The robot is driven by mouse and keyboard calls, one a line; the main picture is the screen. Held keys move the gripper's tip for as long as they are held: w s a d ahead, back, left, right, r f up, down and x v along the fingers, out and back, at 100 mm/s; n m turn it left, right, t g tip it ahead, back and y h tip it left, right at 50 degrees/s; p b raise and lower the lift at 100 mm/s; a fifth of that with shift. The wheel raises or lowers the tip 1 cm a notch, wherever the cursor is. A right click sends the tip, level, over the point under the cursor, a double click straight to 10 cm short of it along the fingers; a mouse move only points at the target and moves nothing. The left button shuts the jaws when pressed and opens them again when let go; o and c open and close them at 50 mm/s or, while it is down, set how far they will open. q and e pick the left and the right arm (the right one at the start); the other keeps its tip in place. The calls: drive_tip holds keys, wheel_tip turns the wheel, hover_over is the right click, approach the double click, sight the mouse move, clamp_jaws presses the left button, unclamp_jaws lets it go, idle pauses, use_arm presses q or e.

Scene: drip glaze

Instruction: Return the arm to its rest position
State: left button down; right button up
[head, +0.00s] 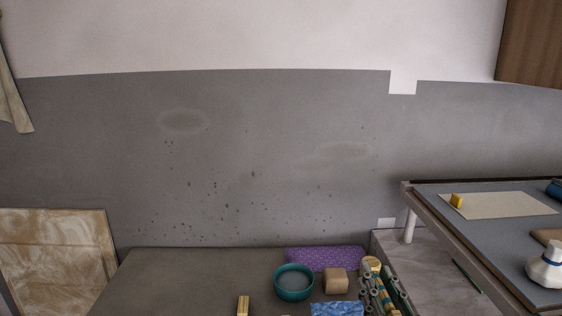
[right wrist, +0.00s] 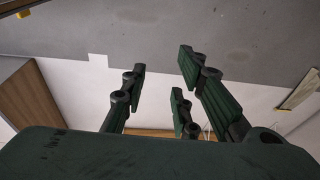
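My right gripper (head: 378,287) shows at the bottom of the head view, right of centre, with its dark green jointed fingers pointing up the picture. In the right wrist view its fingers (right wrist: 164,82) stand apart with nothing between them; only wall and room show behind. Its fingers overlap a striped tan-and-teal object (head: 371,264) in the head view; I cannot tell if they touch. My left gripper is not in view.
A teal bowl (head: 294,283), a tan block (head: 335,281), a purple patterned mat (head: 325,258), a blue patterned piece (head: 337,309) and a yellow item (head: 243,305) are on the grey table (head: 180,275). At right, a raised table (head: 440,213) bears a white bottle (head: 545,266). The table's left side is clear.

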drive_tip(key=s+d+f+m+g+h, duration=0.1)
drive_tip(key=s+d+f+g+h, duration=0.1)
drive_tip(key=f, duration=0.4)
drive_tip(key=s+d+f+m+g+h, duration=0.1)
drive_tip(key=s+d+f+g, duration=0.15)
drive_tip(key=f, duration=0.25)
drive_tip(key=s+a+f+n+g, duration=0.1)
drive_tip(key=s+a+f+g, duration=0.1)
drive_tip(key=s+f+g, duration=0.65)
drive_tip(key=s+a+f+n+g, duration=0.1)
drive_tip(key=s+f+g, duration=0.2)
drive_tip(key=s+f, duration=0.9)
drive_tip(key=s+f+g, duration=0.1)
drive_tip(key=s+f, duration=0.1)
drive_tip(key=f, duration=0.9)
drive_tip(key=s+f+g, duration=0.1)
drive_tip(key=s+f, duration=0.1)
drive_tip(key=f, duration=0.9)
drive_tip(key=s+d+f, duration=0.3)
drive_tip(key=s+f, duration=1.3)
drive_tip(key=f, duration=0.1)
drive_tip(key=shift+n+g+y, duration=0.3)
drive_tip(key=shift+g, duration=0.1)
